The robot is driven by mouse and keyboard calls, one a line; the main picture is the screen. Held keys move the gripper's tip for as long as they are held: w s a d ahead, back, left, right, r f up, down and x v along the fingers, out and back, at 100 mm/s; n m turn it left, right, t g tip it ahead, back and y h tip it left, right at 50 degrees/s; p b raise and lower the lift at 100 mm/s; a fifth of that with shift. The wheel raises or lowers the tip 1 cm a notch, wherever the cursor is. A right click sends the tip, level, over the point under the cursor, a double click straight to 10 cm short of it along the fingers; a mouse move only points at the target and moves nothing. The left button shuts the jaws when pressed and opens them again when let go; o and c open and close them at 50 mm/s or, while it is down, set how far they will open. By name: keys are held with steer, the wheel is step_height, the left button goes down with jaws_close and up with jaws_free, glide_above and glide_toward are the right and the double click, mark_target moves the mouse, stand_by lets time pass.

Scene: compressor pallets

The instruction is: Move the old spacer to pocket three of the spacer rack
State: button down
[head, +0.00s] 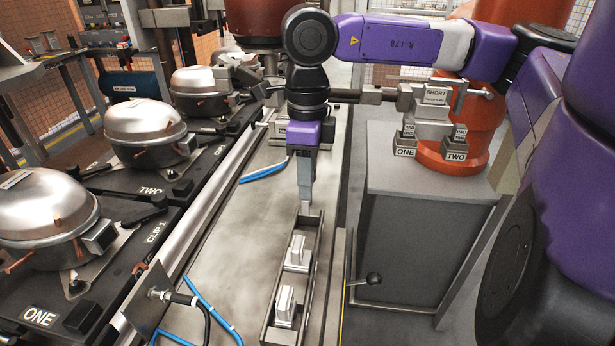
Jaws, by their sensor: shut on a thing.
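The spacer rack (318,262) is a long narrow metal tray on the bench in the middle of the head view. A pale spacer (297,250) stands in its middle part and another pale spacer (285,304) in its near part. My gripper (305,200) points straight down over the far end of the rack. It is shut on the old spacer, which is mostly hidden by the fingers; only a small pale part shows at the tips. I cannot tell whether it touches the rack floor. No pocket numbers are readable.
Silver domed compressors (146,133) stand on black pallets to the left. Blue hoses (264,170) lie on the bench. A black-knobbed lever (373,279) sticks out beside the rack.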

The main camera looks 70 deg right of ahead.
mark_target(307, 205)
steer(key=shift+f+b, duration=0.35)
steer(key=shift+f, duration=0.3)
steer(key=shift+b, duration=1)
stand_by(1.4)
steer(key=shift+f+b, duration=2.8)
steer(key=c, duration=0.9)
jaws_free()
steer(key=shift+o, duration=0.2)
steer(key=shift+r+p, duration=0.85)
steer(key=shift+r, duration=3.05)
steer(key=shift+r, duration=0.1)
